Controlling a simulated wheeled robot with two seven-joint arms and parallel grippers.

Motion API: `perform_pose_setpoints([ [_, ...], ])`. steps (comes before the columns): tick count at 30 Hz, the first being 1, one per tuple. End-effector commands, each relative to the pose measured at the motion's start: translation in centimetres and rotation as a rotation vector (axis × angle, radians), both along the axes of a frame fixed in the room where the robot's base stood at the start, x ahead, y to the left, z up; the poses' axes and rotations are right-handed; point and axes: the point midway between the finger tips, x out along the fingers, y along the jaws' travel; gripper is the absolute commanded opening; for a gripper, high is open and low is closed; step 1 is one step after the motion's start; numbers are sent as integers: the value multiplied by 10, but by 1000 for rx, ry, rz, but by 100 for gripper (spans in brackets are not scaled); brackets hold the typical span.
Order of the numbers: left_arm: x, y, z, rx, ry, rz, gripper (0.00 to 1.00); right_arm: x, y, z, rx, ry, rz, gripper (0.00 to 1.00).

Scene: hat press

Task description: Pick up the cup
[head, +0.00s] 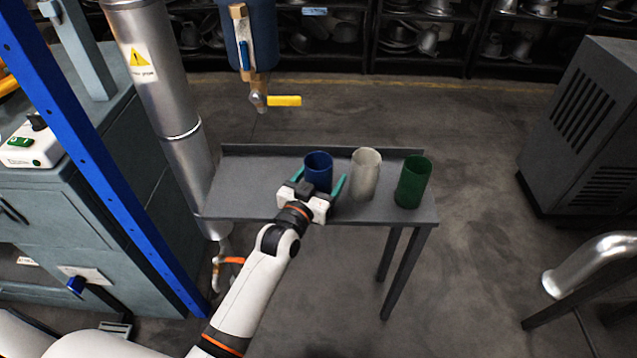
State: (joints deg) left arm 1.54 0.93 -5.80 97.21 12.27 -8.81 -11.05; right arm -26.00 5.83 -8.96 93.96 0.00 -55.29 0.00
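Three cups stand upright in a row on a grey metal table (250,184). The blue cup (318,168) is at the left, the off-white cup (365,175) in the middle and the green cup (413,184) at the right. My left gripper (319,181) reaches in from the front. Its teal fingers are spread, one on each side of the blue cup. The right finger lies between the blue and the off-white cup. The gripper body hides the lower part of the blue cup, and I cannot tell whether the fingers touch it. My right gripper is out of view.
A tank with a yellow-handled valve (283,101) hangs behind the table. A steel pipe (160,80) and a blue post (100,150) stand at the left. A dark cabinet (590,125) and a curved metal pipe (590,262) are at the right. The table's left part is clear.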

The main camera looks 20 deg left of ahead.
Motion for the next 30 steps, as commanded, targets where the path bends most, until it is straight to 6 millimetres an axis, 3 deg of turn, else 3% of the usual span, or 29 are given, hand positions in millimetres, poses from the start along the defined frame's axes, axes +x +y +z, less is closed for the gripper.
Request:
perform_pose_setpoints([
  [8,5,-1,0,0,1,0,77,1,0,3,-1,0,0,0],
  [18,5,0,1,0,-1,0,27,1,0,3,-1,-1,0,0],
  [25,5,0,2,0,-1,0,27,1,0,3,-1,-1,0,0],
  [30,5,-1,13,0,-3,0,27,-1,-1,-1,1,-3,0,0],
])
